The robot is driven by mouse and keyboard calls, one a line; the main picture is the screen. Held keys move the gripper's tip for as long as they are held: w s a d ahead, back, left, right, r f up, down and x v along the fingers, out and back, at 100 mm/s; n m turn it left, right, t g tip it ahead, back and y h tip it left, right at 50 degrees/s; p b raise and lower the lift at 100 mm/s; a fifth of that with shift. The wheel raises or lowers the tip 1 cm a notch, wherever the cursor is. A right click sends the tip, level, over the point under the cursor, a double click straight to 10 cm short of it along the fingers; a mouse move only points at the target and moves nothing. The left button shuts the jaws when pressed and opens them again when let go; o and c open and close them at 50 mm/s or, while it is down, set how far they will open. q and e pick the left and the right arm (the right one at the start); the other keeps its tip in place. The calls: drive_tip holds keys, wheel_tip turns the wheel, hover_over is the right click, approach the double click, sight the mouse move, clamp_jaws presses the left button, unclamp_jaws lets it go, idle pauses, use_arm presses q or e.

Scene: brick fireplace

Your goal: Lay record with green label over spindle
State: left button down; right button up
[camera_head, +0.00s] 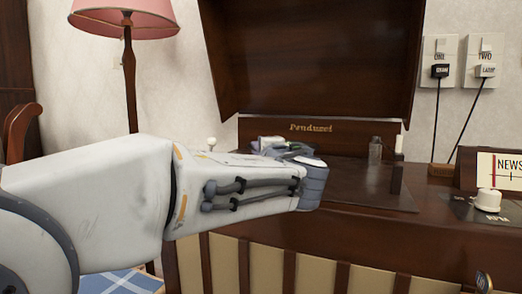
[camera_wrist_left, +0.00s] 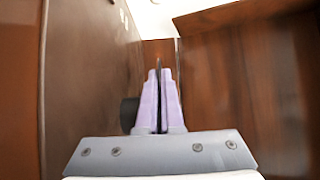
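The record player is a dark wood cabinet with a raised lid (camera_head: 310,60) and a dark, glossy deck (camera_head: 365,190). My left arm reaches across the head view and covers the left part of the deck. Its gripper (camera_head: 270,143) is mostly hidden behind the wrist there. In the left wrist view, the two pale purple fingers (camera_wrist_left: 161,100) stand close together with a thin dark strip between them. No green label and no spindle can be made out. My right gripper is not in view.
A white knob (camera_head: 487,200) and a NEWS card (camera_head: 503,167) are to the right. A pink lamp (camera_head: 124,18) stands at the left.

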use_arm(q)
drive_tip(key=shift+b, duration=0.75)
idle(1.5)
drive_tip(key=shift+f+b, duration=0.25)
drive_tip(key=shift+b, duration=0.25)
idle(0.3)
drive_tip(key=c, duration=1)
unclamp_jaws()
drive_tip(key=p+v, duration=0.3)
drive_tip(key=v, duration=0.6)
drive_tip(key=shift+d+r, duration=0.1)
drive_tip(key=shift+r, duration=0.05)
drive_tip(key=shift+s+d+p, duration=0.15)
drive_tip(key=shift+s+p, duration=0.25)
drive_tip(key=shift+s, duration=0.3)
